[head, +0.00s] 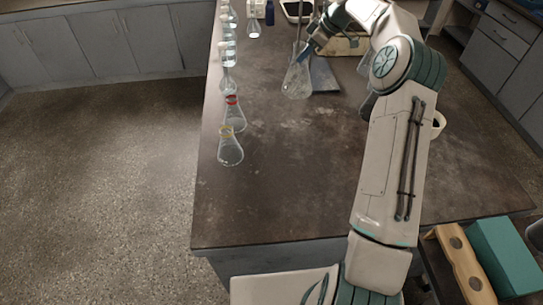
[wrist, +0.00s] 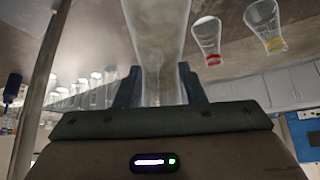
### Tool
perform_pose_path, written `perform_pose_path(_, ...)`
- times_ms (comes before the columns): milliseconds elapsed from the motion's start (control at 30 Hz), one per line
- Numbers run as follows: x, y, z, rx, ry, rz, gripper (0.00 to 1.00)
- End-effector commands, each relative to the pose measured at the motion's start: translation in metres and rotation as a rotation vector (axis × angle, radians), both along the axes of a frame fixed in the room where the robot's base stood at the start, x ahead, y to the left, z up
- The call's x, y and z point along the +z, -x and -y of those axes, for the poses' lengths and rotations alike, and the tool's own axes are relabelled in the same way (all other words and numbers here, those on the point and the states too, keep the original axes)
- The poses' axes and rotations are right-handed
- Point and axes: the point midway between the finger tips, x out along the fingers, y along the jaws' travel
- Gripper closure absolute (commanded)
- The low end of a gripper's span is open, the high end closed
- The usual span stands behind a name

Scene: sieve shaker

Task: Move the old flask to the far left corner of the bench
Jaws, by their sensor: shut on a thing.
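A clouded, worn-looking flask (head: 297,80), likely the old flask, is at my gripper (head: 308,50) toward the far part of the bench (head: 290,200). My gripper is shut on its neck. In the wrist view the flask (wrist: 158,40) rises between the two fingers of my gripper (wrist: 160,88), its glass hazy. I cannot tell whether its base touches the bench. The far left corner of the bench lies near a row of glassware.
Flasks with a red band (head: 234,115) and a yellow band (head: 230,147) stand along the bench's left edge. Several clear flasks (head: 228,52) line that edge farther back. A dark flat plate (head: 323,76) lies right of the held flask. The near middle is clear.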

Motion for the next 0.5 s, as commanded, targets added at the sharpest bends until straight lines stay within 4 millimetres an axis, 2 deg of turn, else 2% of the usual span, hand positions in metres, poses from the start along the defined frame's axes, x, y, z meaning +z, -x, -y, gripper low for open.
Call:
perform_pose_path(167,-0.006,0.029,0.017,0.028,0.005,0.002,1.0)
perform_pose_path(500,-0.004,0.107,0.061,0.049,0.003,0.003,1.0)
